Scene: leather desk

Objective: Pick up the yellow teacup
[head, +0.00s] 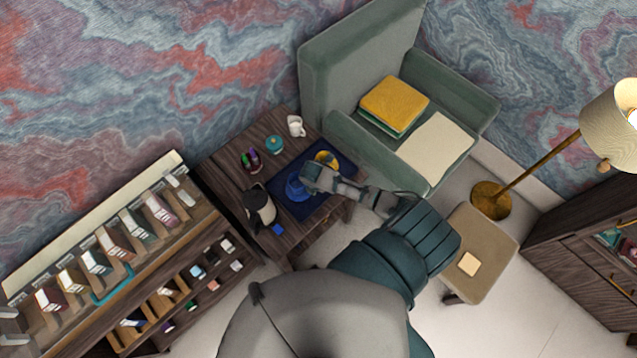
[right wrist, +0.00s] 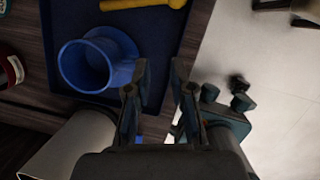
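The yellow teacup (head: 327,158) stands at the back right of a dark blue tray (head: 345,166) on a wooden side table. My right gripper (head: 309,180) is over the tray, beside the blue cup and in front of the yellow teacup. Its fingers (right wrist: 159,78) are apart with nothing between them.
A white mug (head: 296,126), a teal pot (head: 275,144), a dark holder (head: 251,160), a kettle (head: 261,206) and a small blue block (head: 277,229) stand around the tray. A green armchair (head: 345,70) is close behind the table on the right.

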